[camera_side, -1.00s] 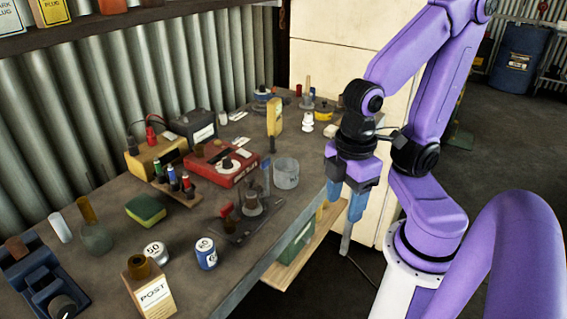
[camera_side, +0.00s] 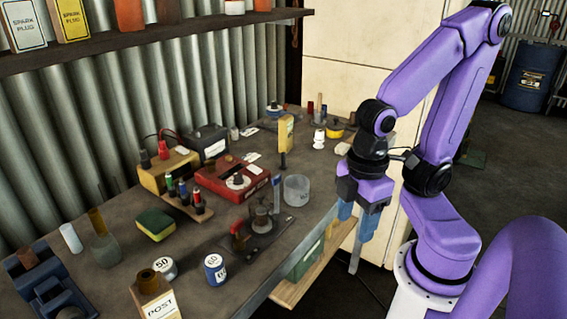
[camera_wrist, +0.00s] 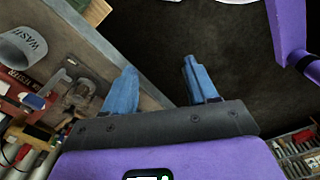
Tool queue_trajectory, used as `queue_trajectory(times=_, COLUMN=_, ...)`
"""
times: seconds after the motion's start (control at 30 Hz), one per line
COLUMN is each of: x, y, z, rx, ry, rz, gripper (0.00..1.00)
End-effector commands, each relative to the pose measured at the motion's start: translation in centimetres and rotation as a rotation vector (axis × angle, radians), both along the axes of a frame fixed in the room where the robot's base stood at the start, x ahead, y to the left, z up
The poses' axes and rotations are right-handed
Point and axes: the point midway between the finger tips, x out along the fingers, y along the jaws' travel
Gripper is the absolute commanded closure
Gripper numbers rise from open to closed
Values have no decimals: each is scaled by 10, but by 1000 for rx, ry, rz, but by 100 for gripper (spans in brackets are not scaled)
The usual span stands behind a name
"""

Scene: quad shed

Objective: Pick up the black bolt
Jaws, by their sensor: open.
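My gripper (camera_side: 357,238) points down, just off the bench's front edge, in the side view. I cannot make out the black bolt for certain in either view. A small dark upright piece (camera_side: 283,161) stands on the bench near the yellow box, but it is too small to identify.
A shelf (camera_side: 150,38) overhangs the back. The wrist view shows a tray of small parts (camera_wrist: 298,148) at lower right.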

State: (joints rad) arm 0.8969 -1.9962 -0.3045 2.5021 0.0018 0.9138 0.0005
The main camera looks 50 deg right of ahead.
Motion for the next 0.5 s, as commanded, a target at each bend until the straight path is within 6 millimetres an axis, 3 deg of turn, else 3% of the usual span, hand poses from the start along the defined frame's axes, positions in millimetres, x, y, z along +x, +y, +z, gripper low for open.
queue_trajectory(times=0.07, x=0, y=0, z=0, rx=0, ry=0, rz=0, gripper=42)
queue_trajectory(times=0.13, x=0, y=0, z=0, rx=0, ry=0, rz=0, gripper=53)
queue_trajectory(times=0.5, x=0, y=1, z=6, rx=4, ry=-2, rz=0, gripper=53)
